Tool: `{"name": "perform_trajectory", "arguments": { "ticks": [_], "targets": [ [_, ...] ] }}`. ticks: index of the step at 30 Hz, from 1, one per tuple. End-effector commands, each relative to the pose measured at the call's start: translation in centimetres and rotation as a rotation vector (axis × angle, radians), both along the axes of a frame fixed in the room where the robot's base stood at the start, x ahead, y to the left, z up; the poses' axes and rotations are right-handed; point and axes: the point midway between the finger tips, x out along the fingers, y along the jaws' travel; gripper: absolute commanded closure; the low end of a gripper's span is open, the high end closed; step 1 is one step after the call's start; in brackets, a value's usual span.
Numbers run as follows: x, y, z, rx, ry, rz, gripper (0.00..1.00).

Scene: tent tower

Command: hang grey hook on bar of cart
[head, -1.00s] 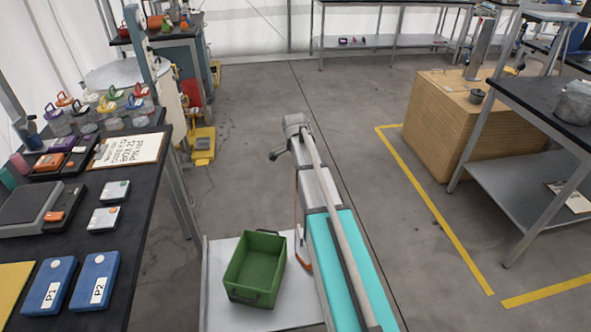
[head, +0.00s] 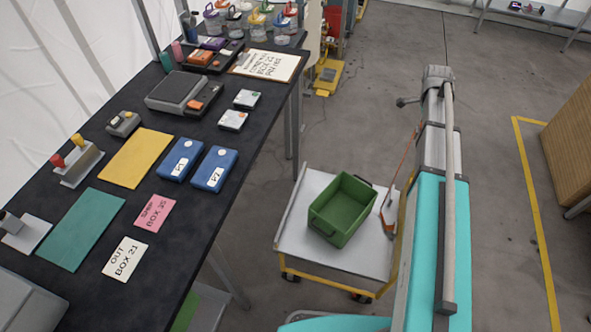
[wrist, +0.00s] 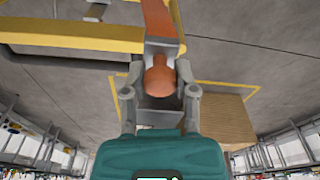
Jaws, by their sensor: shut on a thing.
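The cart (head: 315,185) has a pale flat top on a yellow frame with wheels and stands below the black bench. In the wrist view, a yellow bar (wrist: 70,37) crosses the upper left. My gripper (wrist: 159,72) is shut on an orange, round-ended piece, whose ball (wrist: 160,82) sits between its fingertips. A grey block shows behind the ball, close to the palm. I cannot make out a clear grey hook shape, nor whether the held piece touches the bar. In the head view, my gripper cannot be made out.
A green bin (head: 342,212) stands on the cart. An orange-and-grey piece (head: 388,224) with a thin orange line above it shows at the cart's right side. The black bench (head: 85,165) holds cards, blue boxes and jars. Open floor lies behind the cart; a wooden block (head: 572,140) stands at right.

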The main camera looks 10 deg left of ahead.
Motion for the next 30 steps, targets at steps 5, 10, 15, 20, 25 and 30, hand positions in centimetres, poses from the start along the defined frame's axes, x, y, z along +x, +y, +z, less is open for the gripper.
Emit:
{"name": "perform_trajectory", "arguments": {
  "ticks": [5, 10, 15, 20, 25, 30],
  "targets": [
    [0.0, 0.0, 3.9, 0.0, 0.0, 0.0, 1.0],
    [0.0, 0.0, 6.6, 0.0, 0.0, 0.0, 1.0],
    [0.0, 0.0, 9.4, 0.0, 0.0, 0.0, 1.0],
    [0.0, 0.0, 11.9, 0.0, 0.0, 0.0, 1.0],
    [0.0, 0.0, 14.7, 0.0, 0.0, 0.0, 1.0],
    [0.0, 0.0, 17.4, 0.0, 0.0, 0.0, 1.0]
  ]
}}
